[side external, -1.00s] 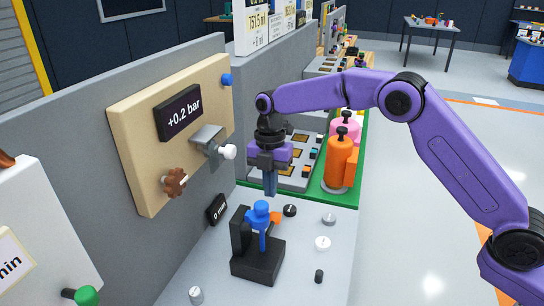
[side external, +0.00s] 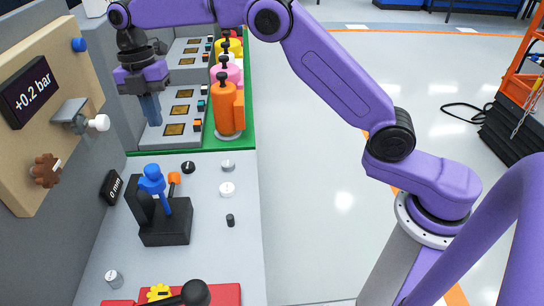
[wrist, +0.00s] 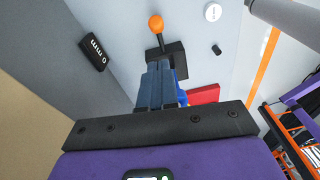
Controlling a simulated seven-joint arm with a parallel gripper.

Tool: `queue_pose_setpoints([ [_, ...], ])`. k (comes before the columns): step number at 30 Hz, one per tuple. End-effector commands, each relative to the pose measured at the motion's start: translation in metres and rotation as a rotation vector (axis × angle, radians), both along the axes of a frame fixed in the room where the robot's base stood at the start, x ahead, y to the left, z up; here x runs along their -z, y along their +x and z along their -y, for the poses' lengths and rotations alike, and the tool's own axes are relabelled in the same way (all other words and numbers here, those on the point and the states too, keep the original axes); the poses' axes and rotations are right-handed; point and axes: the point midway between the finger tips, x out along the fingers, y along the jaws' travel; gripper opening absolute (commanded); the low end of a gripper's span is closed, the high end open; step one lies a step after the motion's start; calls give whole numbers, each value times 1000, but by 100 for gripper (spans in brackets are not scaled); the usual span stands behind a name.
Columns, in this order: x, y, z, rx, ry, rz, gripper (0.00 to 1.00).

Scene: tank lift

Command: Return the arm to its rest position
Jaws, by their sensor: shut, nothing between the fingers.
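My gripper (side external: 151,112) is shut and empty, pointing down in the air. In the side view its fingertips appear above the small black lift stand (side external: 165,233) with a blue top (side external: 152,180) and an orange-tipped lever (side external: 174,178). There is a clear gap between fingers and stand in that view. The wrist view shows the shut dark blue fingers (wrist: 160,75) partly covering the stand (wrist: 180,62), with the orange lever tip (wrist: 156,24) beyond. A black display (side external: 111,187) beside the stand reads 0 mm.
A beige board (side external: 75,130) on the wall at left carries a +0.2 bar display (side external: 29,93), a grey valve and a brown knob. Orange, pink and yellow tanks (side external: 226,115) stand on a green base. Small knobs (side external: 227,189) dot the grey table. A red panel (side external: 225,295) is at the front.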

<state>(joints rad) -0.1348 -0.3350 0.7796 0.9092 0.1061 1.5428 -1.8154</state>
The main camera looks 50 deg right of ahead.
Motion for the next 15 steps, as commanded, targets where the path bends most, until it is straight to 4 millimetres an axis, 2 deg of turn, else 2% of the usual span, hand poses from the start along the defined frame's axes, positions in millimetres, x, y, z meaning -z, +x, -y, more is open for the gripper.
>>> queue_pose_setpoints([
  [8,-18,-72,8,253,-50,18,0],
  [15,-22,-145,33,480,-80,40,0],
])
